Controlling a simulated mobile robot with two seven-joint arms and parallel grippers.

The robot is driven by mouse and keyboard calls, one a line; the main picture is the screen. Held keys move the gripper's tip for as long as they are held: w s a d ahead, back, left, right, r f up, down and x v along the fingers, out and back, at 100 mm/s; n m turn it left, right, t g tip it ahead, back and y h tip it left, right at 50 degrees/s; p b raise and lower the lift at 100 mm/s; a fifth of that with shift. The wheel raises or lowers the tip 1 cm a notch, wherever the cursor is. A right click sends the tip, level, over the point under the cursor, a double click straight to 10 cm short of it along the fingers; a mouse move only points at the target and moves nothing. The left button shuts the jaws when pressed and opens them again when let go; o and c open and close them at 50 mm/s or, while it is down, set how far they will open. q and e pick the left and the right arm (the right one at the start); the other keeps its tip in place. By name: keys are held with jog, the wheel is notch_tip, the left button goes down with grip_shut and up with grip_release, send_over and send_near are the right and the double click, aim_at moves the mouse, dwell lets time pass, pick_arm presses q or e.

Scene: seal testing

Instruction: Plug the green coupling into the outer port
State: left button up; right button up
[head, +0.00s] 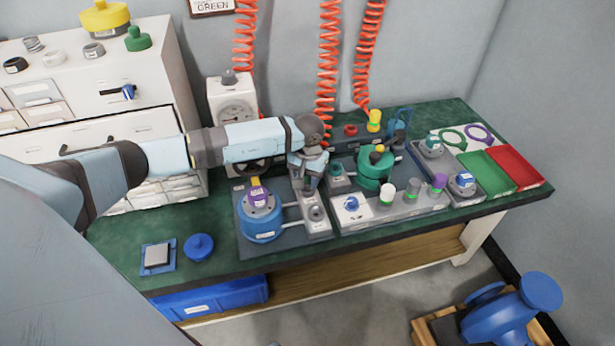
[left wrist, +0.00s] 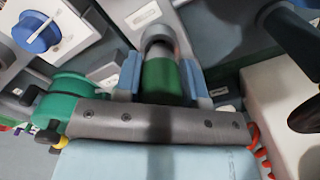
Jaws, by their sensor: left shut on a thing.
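My left gripper (head: 312,182) is over the middle of the bench, above the grey panel (head: 318,226) right of the blue housing. In the left wrist view its two blue fingers (left wrist: 160,82) are shut on the green coupling (left wrist: 162,78). The coupling has a grey metal end pointing away from the palm. In the head view the coupling is mostly hidden by the gripper. A round grey port (head: 316,212) shows on the panel just below the gripper. I cannot tell which port is the outer one, or whether the coupling touches one. My right gripper is not in view.
The blue housing (head: 262,222) with a purple and yellow top stands left of the gripper. A green housing (head: 375,172) stands to its right. Several capped cylinders (head: 412,188) line the front right. Coiled red hoses (head: 327,70) hang behind. The bench's front left (head: 125,255) has free room.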

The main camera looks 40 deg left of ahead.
pick_arm(q)
jog(key=shift+f+b, duration=0.55)
jog(key=shift+f, duration=0.1)
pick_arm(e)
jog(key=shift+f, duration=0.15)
pick_arm(q)
jog(key=o, duration=1)
jog(key=shift+o, duration=0.2)
notch_tip(320, 180, up, 2)
jog(key=shift+w+r, duration=0.1)
notch_tip(320, 180, up, 12)
jog(key=p, duration=0.2)
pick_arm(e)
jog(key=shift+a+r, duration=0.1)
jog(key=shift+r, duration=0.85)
